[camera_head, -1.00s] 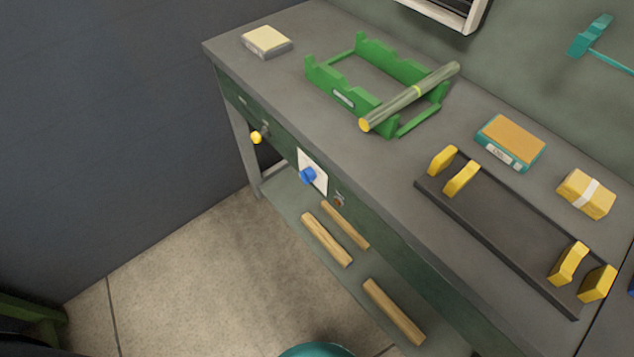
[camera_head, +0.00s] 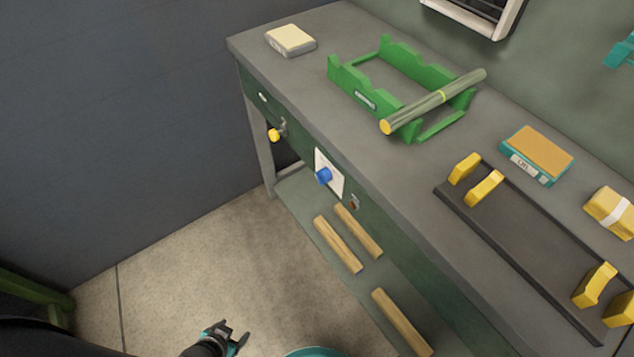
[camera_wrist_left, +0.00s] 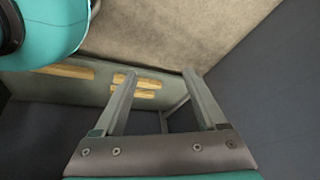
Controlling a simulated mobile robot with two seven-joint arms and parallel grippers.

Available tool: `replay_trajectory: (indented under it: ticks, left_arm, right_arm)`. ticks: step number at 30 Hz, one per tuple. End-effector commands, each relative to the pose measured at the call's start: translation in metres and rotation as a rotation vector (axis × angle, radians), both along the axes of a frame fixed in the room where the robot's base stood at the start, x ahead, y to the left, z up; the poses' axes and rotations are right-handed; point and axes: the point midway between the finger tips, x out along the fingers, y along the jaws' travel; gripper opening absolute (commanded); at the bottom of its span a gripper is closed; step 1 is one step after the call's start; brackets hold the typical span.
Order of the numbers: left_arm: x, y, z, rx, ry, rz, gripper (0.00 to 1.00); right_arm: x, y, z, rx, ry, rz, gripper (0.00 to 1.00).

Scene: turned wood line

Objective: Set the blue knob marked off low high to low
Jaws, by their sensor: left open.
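The blue knob (camera_head: 323,175) sits on a white plate (camera_head: 335,186) on the dark green front of the workbench. Its marks are too small to read, so its setting cannot be told. My left gripper (camera_head: 243,338) is low over the floor at the bottom of the head view, well below and left of the knob, and touches nothing. In the left wrist view its two fingers (camera_wrist_left: 162,85) are apart with nothing between them. The knob does not show in that view. My right gripper is not in view.
A yellow knob (camera_head: 274,135) and a small reddish control (camera_head: 354,202) flank the white plate on the bench front. Wooden bars (camera_head: 338,244) lie on the lower shelf. A green rack (camera_head: 373,103) with a rod (camera_head: 435,101) stands on the bench top. Floor before the bench is clear.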

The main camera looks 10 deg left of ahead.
Motion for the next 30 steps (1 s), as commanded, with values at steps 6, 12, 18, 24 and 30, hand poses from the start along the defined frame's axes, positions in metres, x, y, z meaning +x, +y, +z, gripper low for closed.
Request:
replay_trajectory:
  ticks: [6,12,18,24,30]
  left_arm:
    - [0.180,0.024,0.102,-0.077,-0.601,-0.243,0.74]
    - [0.231,-0.018,0.214,-0.256,-0.959,-0.552,0.74]
    - [0.223,-0.052,0.252,-0.395,-1.087,-0.745,0.74]
    - [0.223,-0.051,0.235,-0.393,-1.090,-0.745,0.74]
    - [0.229,-0.056,0.234,-0.393,-1.092,-0.744,0.74]
  right_arm:
    - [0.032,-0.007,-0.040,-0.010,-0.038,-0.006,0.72]
    - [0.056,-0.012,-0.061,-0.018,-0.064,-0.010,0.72]
    - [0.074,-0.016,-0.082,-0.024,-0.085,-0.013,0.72]
    - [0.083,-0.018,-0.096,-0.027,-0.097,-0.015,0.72]
    - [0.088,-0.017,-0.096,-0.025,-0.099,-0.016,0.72]
